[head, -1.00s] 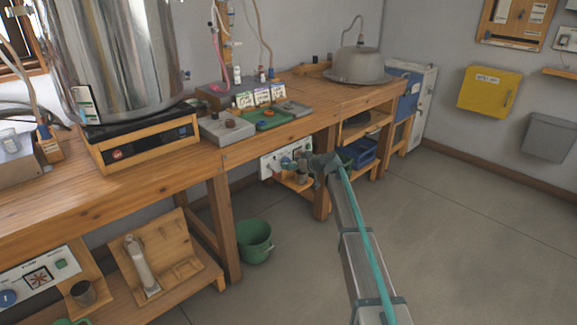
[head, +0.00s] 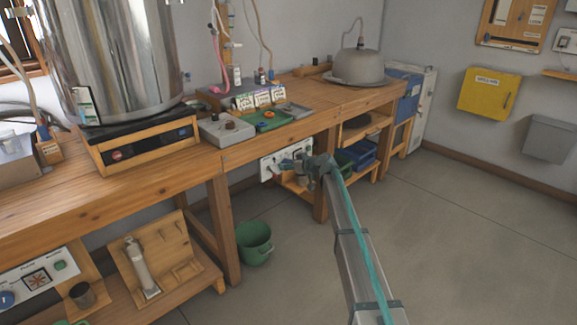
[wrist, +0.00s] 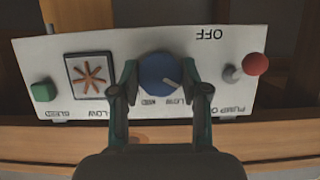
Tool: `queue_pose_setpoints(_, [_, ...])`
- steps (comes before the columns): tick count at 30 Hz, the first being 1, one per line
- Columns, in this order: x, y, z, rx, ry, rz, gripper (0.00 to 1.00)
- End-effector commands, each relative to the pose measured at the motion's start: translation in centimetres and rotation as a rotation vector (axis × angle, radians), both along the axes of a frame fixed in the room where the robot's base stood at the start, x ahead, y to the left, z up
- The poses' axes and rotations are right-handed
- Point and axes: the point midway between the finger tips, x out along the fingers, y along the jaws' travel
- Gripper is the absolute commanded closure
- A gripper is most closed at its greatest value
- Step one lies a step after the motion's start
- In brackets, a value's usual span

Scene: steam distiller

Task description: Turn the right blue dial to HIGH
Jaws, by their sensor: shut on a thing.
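The right blue dial (wrist: 157,74) is on a white control panel (wrist: 226,62), which hangs under the bench. In the wrist view my gripper (wrist: 158,83) has one finger on each side of the dial and is shut on it. The dial's white pointer mark faces the lower right, toward the label that reads LOW, next to MED. The HIGH label is not readable. In the head view the panel (head: 268,165) is partly hidden by my gripper (head: 286,165).
The panel also carries a red-knobbed lever (wrist: 255,64), an orange star display (wrist: 89,74) and a green button (wrist: 44,91). Another blue dial (head: 7,299) is on the left panel. A green bucket (head: 255,244) stands on the floor. The floor at right is clear.

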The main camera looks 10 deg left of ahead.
Motion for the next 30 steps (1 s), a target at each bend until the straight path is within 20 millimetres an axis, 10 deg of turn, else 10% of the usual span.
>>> queue_pose_setpoints(30, [0.39,-0.30,-0.05,0.449,0.540,0.000,0.90])
